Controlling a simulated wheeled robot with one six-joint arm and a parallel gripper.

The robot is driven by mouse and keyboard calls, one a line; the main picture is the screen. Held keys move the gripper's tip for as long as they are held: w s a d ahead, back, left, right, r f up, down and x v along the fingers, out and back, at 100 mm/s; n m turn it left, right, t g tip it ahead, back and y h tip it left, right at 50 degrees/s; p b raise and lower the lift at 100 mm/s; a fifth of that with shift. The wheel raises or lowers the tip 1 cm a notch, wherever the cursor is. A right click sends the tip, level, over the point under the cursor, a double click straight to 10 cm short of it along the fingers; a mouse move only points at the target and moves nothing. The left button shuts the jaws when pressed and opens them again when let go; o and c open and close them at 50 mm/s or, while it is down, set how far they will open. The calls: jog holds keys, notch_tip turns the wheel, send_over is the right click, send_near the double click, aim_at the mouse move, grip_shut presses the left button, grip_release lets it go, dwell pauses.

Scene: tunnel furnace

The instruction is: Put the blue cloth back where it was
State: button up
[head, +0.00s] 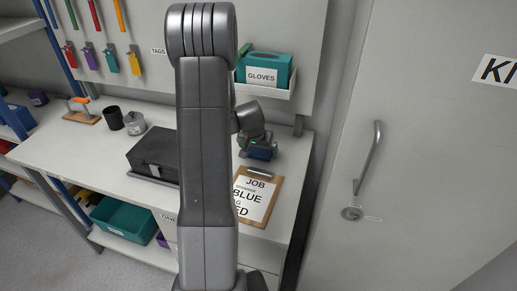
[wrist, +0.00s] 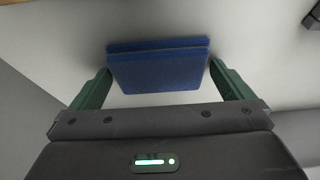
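The blue cloth (wrist: 158,68) is a folded, flat blue block in the wrist view, spanning the gap between my two green fingers. In the head view my gripper (head: 258,148) points down over the right end of the white bench (head: 85,148), behind the clipboard. The cloth shows there as a small dark blue patch (head: 262,155) under the gripper. I cannot tell whether it touches the bench top.
A clipboard (head: 262,196) with a job sheet lies just in front. A black box (head: 153,153) stands left, partly behind my arm. A teal gloves box (head: 265,69) sits on a wall shelf above. A grey door (head: 420,150) is at right.

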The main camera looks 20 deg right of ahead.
jog(key=shift+r, duration=0.1)
jog(key=shift+r+p, duration=0.2)
jog(key=shift+p, duration=0.15)
jog(key=b+v, duration=0.1)
jog(key=v, duration=1)
jog(key=shift+r, duration=0.35)
jog(key=shift+s+a, duration=0.1)
jog(key=x, duration=1.1)
jog(key=shift+f+p, duration=0.3)
jog(key=shift+p, duration=0.05)
jog(key=shift+f, duration=0.45)
jog(key=shift+r, duration=0.25)
jog(key=shift+r, duration=0.1)
